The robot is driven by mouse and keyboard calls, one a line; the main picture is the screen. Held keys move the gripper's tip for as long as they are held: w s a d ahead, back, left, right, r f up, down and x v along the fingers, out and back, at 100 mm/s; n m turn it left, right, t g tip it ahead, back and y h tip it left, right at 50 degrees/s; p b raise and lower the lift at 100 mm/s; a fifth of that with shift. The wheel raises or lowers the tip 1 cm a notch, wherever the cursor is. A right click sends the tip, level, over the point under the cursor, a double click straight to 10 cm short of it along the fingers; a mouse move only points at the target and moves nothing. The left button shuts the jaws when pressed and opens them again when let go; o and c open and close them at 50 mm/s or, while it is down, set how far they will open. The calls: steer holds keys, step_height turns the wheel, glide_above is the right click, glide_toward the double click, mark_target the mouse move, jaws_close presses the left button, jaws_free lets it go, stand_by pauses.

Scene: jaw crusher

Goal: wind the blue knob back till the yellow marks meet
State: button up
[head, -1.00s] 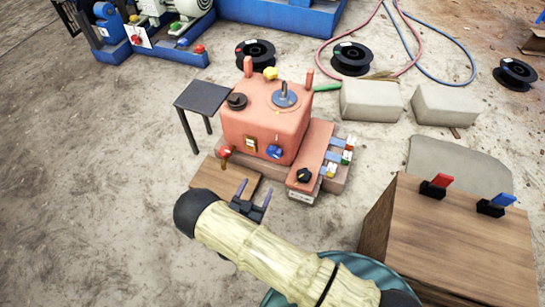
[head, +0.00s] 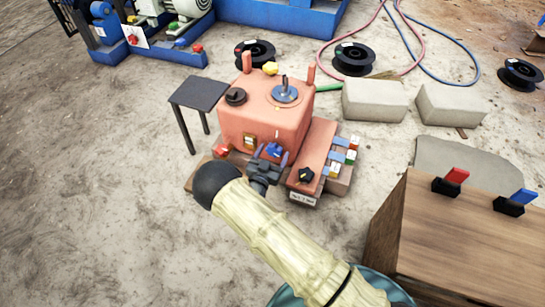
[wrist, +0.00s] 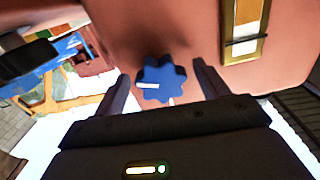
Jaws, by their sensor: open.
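The blue lobed knob (wrist: 160,76) is on the front face of the salmon-red crusher housing (wrist: 190,25); it also shows in the head view (head: 273,148). A pale mark on the knob points left in the wrist view. A small pale mark on the housing (wrist: 171,101) shows just below the knob, apart from the knob's mark; their exact colour is hard to tell. My gripper (head: 271,156) is open in front of the knob. In the wrist view its fingers stand either side of the knob, with gaps, and do not appear to touch it.
A framed gauge (head: 249,142) is left of the knob. A red knob (head: 222,151) sits further left, a black knob (head: 306,174) to the right. A small dark table (head: 199,94) stands left. A wooden box (head: 440,240) with two switches is at right.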

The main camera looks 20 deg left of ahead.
steer(key=shift+c, duration=0.2)
steer(key=c, duration=0.9)
steer(key=shift+c, duration=0.2)
